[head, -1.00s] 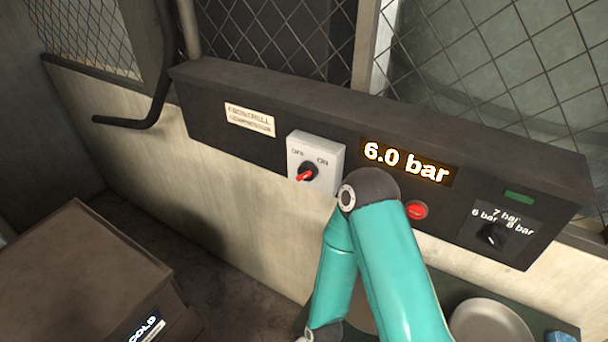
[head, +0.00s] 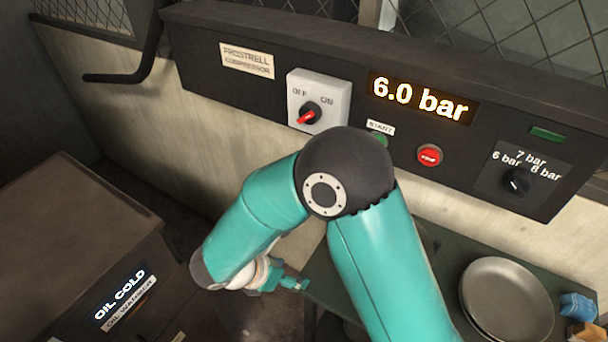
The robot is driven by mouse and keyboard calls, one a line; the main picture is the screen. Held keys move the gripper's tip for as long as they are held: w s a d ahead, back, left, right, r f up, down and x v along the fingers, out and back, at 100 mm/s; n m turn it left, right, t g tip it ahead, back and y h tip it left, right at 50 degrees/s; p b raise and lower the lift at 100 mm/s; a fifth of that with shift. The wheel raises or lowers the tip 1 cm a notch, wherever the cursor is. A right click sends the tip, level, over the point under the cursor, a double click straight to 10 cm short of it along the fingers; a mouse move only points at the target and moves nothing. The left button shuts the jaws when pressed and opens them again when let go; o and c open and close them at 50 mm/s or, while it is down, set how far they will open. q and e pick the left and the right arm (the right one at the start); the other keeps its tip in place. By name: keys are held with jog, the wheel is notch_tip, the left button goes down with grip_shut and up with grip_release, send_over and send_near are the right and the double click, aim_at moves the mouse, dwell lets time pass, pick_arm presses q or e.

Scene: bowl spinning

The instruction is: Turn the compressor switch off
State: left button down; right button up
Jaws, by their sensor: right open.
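The compressor switch (head: 310,113) is a rotary knob on a light grey plate on the dark control panel, marked OFF at the upper left and ON at the upper right. Its black knob carries a red bar slanting toward the lower left. My right gripper (head: 302,284) shows small at the lower middle, below and well apart from the switch. It is open, and I see nothing in it. My teal right arm bends up in front of the panel, its dark elbow just below the switch. My left gripper is out of view.
The display (head: 421,98) reads 6.0 bar. A green START button (head: 379,139), a red button (head: 429,156) and a pressure dial (head: 516,181) sit right of the switch. A box (head: 85,235) reading OIL COLD stands lower left. A plate (head: 506,298) lies on the green table.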

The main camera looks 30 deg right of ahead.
jog(key=w+r+n+t+h+b, duration=0.2)
jog(key=w+r+n+t+h, duration=0.25)
jog(key=r, duration=0.75)
jog(key=m+t+h+b, duration=0.1)
jog(key=m+t+h, duration=0.2)
jog(key=h, duration=0.1)
send_near(303, 120)
pick_arm(q)
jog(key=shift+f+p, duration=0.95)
jog(key=shift+p, duration=0.1)
pick_arm(e)
jog(key=x, duration=1)
jog(key=shift+d, duration=0.1)
